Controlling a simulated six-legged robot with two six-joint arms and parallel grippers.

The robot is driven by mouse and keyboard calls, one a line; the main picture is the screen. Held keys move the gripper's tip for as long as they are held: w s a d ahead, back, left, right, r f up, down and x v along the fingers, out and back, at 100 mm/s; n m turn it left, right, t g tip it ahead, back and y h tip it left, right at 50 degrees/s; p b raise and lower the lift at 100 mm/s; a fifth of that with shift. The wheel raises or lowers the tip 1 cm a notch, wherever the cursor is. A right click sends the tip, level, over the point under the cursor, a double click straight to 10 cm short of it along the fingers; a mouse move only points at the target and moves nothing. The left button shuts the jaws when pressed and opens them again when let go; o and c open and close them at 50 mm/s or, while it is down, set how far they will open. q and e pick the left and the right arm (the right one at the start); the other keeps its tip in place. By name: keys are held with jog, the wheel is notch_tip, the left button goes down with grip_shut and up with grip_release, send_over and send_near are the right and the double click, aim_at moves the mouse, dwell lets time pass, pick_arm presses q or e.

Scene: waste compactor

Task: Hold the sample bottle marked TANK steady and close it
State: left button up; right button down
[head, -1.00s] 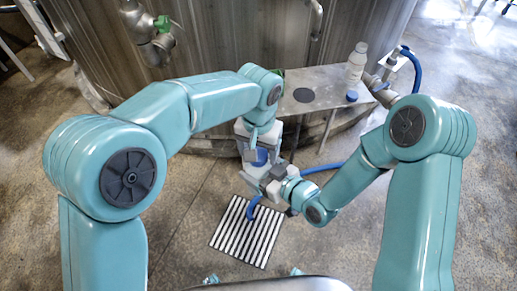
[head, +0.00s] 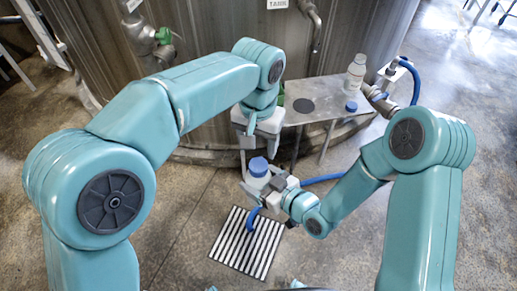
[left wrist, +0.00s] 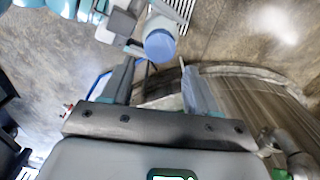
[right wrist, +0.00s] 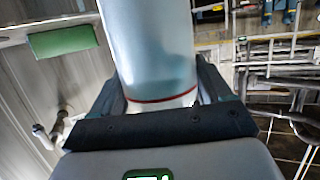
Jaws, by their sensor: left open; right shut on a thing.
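My right gripper (head: 268,186) is shut on a pale translucent sample bottle (head: 256,181), held upright above the floor. The bottle fills the right wrist view (right wrist: 155,55), with a red line low on it; no marking is readable. A blue cap (head: 258,166) sits on its top; I cannot tell how tight it is. My left gripper (head: 259,153) is open and empty above the cap. In the left wrist view the cap (left wrist: 159,45) lies beyond the open fingertips (left wrist: 156,62), apart from them.
A steel shelf (head: 325,112) on the tank's side carries a white bottle (head: 355,74), a loose blue cap (head: 351,106) and a dark disc (head: 304,105). A blue hose (head: 322,179) runs behind the right gripper. A striped mat (head: 240,245) lies on the open floor below.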

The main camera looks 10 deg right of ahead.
aim_at(259, 165)
pick_arm(q)
jog(key=shift+r, duration=0.35)
jog(key=shift+f, duration=0.1)
jog(key=shift+f, duration=4)
jog(key=c, duration=0.9)
jog(key=o, duration=1.3)
jog(key=shift+c, duration=0.2)
jog(key=shift+r, duration=0.1)
